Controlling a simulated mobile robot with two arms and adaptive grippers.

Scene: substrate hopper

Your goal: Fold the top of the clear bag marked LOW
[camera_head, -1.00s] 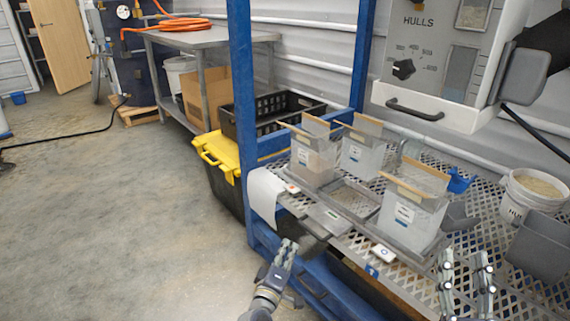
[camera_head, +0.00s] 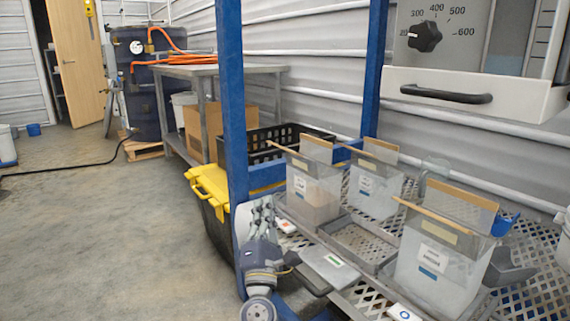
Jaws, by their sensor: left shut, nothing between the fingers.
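Three clear bags with tan strips along their open tops stand upright on the perforated metal shelf (camera_head: 362,293). One is front left (camera_head: 313,192), one behind it (camera_head: 373,192), one nearer at right (camera_head: 437,268). Each has a small white and blue label; I cannot read which says LOW. The front left bag holds some tan material low down. My left gripper (camera_head: 262,209) is shut and empty, pointing up beside the blue post, left of the front left bag and apart from it.
A shallow metal tray (camera_head: 358,240) lies between the bags. A grey flat device (camera_head: 329,266) sits at the shelf's front edge. A blue post (camera_head: 232,110) rises at the left. The hopper machine with a dial (camera_head: 425,38) overhangs the right.

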